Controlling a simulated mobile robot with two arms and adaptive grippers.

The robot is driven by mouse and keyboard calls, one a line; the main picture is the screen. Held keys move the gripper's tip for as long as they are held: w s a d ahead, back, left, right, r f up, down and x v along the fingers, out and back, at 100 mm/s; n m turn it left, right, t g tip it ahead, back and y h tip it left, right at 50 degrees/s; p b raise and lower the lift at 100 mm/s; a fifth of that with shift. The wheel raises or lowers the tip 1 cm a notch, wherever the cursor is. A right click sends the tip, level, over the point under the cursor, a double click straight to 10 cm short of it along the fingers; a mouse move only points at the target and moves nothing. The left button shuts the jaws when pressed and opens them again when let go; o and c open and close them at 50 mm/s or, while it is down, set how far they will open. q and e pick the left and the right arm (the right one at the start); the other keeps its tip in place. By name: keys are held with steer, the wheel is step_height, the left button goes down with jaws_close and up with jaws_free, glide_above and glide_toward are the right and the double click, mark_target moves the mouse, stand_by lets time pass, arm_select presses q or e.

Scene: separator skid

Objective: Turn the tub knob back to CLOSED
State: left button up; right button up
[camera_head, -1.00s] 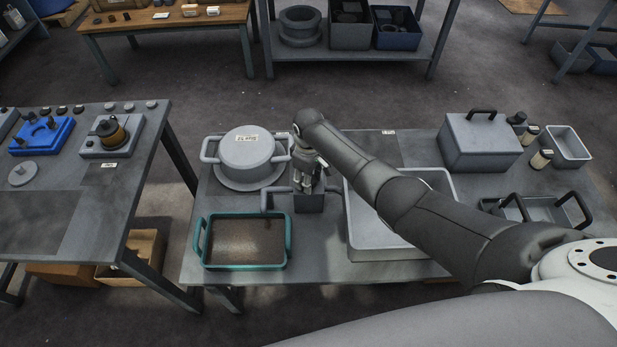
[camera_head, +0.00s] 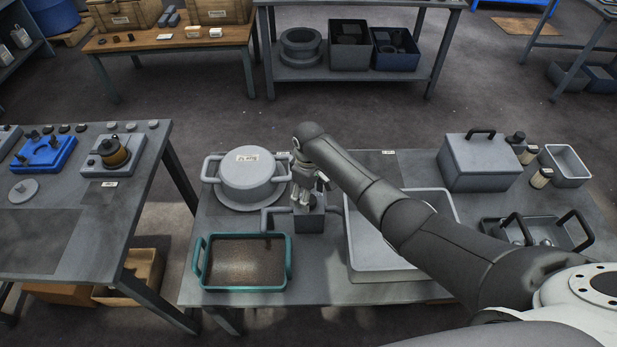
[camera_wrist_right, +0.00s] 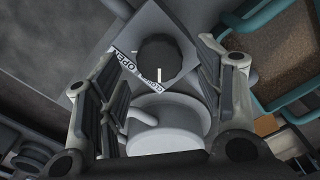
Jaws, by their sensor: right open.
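The tub knob (camera_wrist_right: 160,58) is a dark round knob on a grey housing, seen from above in the right wrist view. A label strip beside it reads OPEN at one end and what looks like CLOSED at the other. A white pointer mark on the knob lies near the CLOSED end. My right gripper (camera_wrist_right: 158,52) is open, its fingers on either side of the knob in the picture, with gaps showing. In the head view my right gripper (camera_head: 302,202) is over the grey knob box (camera_head: 311,222) and hides the knob. My left gripper is out of view.
A grey lidded pot (camera_head: 247,175) stands left of the box. A teal-rimmed tray (camera_head: 288,262) is in front of it. A deep grey tray (camera_head: 362,270) lies right, partly under my arm. A grey case (camera_head: 480,163) stands further right.

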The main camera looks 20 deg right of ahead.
step_height(320, 180, up, 10)
steer(key=shift+f, duration=0.25)
stand_by(0.5)
